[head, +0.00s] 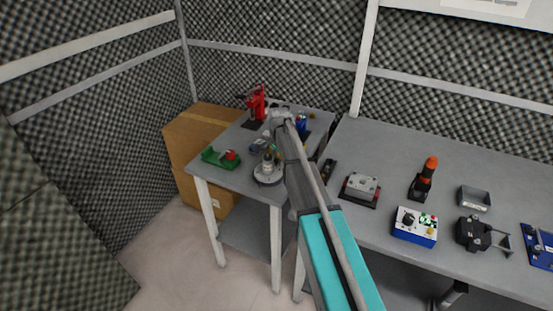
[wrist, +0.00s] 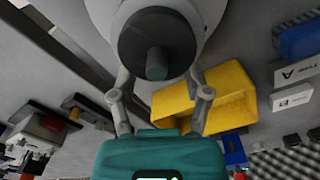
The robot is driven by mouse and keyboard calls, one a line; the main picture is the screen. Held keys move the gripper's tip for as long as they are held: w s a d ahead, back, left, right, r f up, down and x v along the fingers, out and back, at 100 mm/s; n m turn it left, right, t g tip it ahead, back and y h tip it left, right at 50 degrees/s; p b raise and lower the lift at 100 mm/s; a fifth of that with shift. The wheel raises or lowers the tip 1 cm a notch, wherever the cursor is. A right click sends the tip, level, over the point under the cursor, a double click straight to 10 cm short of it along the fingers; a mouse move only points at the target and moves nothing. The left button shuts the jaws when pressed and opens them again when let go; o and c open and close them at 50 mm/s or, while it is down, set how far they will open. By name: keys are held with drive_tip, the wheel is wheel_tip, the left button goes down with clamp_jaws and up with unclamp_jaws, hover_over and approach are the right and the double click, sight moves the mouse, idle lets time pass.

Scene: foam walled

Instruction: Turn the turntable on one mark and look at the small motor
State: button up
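In the head view the turntable (head: 268,180) is a round light-grey disc near the front edge of the small grey table. Several small upright parts (head: 268,160) stand on it, one of them beige. They are too small to tell which is the small motor. My arm reaches over the table just right of the turntable, and its grey end is beyond it. In the wrist view two grey jointed finger links of my gripper (wrist: 160,98) stand wide apart by a teal housing. The fingertips cannot be made out, and I see nothing clearly held.
A red press (head: 257,104) stands at the back of the small table, and a green fixture (head: 222,157) at its left. The right bench carries a blue-and-white control box (head: 415,227) and a black-and-orange tool (head: 425,178). The wrist view shows a yellow bin (wrist: 230,97).

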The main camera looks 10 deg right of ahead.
drive_tip(key=shift+r+p, duration=6.9)
drive_tip(key=s+f+n+b, duration=0.2)
drive_tip(key=s+n, duration=0.3)
drive_tip(key=s, duration=0.8)
drive_tip(key=s+f+n+b, duration=0.3)
drive_tip(key=s+n, duration=0.3)
drive_tip(key=s, duration=0.7)
drive_tip(key=shift+d+f+n, duration=0.15)
drive_tip(key=shift+d+n, duration=0.05)
drive_tip(key=shift+n, duration=0.1)
drive_tip(key=shift+w, duration=0.1)
drive_tip(key=w+r+m+p, duration=0.2)
drive_tip(key=w+m, duration=0.2)
drive_tip(key=w, duration=0.9)
drive_tip(key=w+a+r+m+p, duration=0.1)
drive_tip(key=w+r+m+p, duration=0.2)
drive_tip(key=w, duration=1)
drive_tip(key=shift+w+r+m, duration=0.15)
drive_tip(key=shift+w+m, duration=0.2)
drive_tip(key=shift+m, duration=0.75)
drive_tip(key=shift+f, duration=0.25)
wheel_tip(320, 180, down, 13)
drive_tip(key=b, duration=1.3)
drive_tip(key=shift+s+f+b, duration=0.1)
drive_tip(key=shift+f+b, duration=0.1)
drive_tip(key=shift+b, duration=0.2)
